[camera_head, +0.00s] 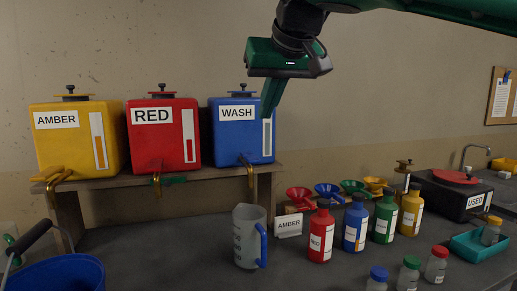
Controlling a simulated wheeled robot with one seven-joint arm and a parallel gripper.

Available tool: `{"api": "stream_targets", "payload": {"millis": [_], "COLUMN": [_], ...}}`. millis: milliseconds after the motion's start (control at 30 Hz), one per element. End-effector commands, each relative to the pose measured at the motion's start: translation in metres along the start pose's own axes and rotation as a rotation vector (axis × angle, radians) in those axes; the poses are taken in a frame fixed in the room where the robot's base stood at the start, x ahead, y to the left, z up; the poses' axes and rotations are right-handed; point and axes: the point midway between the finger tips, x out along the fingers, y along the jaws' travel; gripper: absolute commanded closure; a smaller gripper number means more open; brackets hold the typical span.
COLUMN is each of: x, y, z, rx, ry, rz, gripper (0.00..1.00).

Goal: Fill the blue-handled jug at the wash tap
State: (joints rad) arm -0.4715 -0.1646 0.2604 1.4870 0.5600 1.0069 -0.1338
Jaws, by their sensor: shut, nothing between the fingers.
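The blue-handled jug (247,237) stands upright on the dark bench in the middle of the head view. It is translucent grey, with its blue handle (263,245) on the right. The blue WASH drum (243,143) sits on the shelf above, with a brass tap (248,176) at its lower front. The jug stands below and slightly left of that tap, apart from it. What is inside the jug cannot be told. My gripper (270,112) hangs in front of the WASH drum's right side, above the jug, with its green fingers together and empty.
A yellow AMBER drum (75,140) and a RED drum (163,135) share the wooden shelf (200,173). A blue bucket (55,276) is at bottom left. Several bottles, funnels and small jars crowd the right, near the USED box (460,195). The bench left of the jug is clear.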

Motion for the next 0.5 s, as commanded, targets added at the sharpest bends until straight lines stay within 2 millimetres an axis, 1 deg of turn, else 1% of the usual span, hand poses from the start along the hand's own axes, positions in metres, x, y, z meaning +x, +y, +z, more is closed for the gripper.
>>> {"api": "stream_targets", "payload": {"millis": [167,500], "x": [0.019,0.082], "y": [-0.002,-0.002], "z": [0.001,0.001], "rx": [-0.003,-0.003], "ry": [-0.004,-0.004], "rz": [-0.001,-0.001], "gripper": [1.00,1.00]}}
